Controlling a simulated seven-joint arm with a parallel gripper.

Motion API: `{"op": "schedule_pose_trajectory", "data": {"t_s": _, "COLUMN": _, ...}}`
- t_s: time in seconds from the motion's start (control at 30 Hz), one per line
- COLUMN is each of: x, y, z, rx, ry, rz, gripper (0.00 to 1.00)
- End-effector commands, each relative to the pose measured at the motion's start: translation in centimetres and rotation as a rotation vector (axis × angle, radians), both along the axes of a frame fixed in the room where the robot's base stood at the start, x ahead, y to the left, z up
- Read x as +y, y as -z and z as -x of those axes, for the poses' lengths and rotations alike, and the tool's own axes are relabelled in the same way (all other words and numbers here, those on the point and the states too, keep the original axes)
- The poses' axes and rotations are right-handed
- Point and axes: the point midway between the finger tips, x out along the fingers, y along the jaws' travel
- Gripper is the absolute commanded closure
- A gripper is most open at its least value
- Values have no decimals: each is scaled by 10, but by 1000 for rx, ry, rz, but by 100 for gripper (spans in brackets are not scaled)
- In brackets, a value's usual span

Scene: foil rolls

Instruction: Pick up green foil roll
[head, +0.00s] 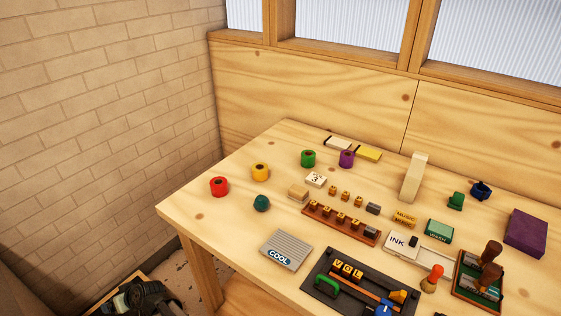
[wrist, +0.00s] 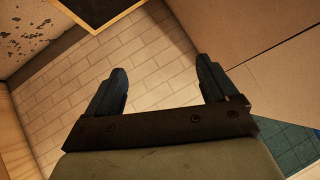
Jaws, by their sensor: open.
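The green foil roll (head: 308,158) stands upright near the back of the wooden table in the head view, with a dark hole in its top. A purple roll (head: 347,158) stands a little to its right, apart from it. A yellow roll (head: 260,171) and a red roll (head: 219,187) stand to its left. My gripper (wrist: 161,85) shows in the wrist view with its two dark fingers wide apart and nothing between them. It faces a brick wall, away from the rolls. No roll shows in the wrist view, and the gripper's fingers are not clear in the head view.
The wooden table (head: 187,210) stands by a brick wall and a wood-panelled wall. A teal knob (head: 261,203), a white block marked 3 (head: 316,180) and a letter rack (head: 340,226) lie in front of the rolls. White and yellow bars (head: 368,153) lie behind the purple roll.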

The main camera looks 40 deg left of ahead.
Motion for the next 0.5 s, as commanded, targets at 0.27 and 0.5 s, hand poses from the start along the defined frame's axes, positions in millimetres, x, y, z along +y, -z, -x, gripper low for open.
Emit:
{"op": "schedule_pose_trajectory", "data": {"t_s": 0.27, "x": 54, "y": -107, "z": -15, "rx": -271, "ry": -206, "rz": -130, "gripper": 14}}
{"op": "schedule_pose_trajectory", "data": {"t_s": 0.5, "x": 85, "y": -196, "z": -88, "rx": -633, "ry": -327, "rz": -166, "gripper": 14}}
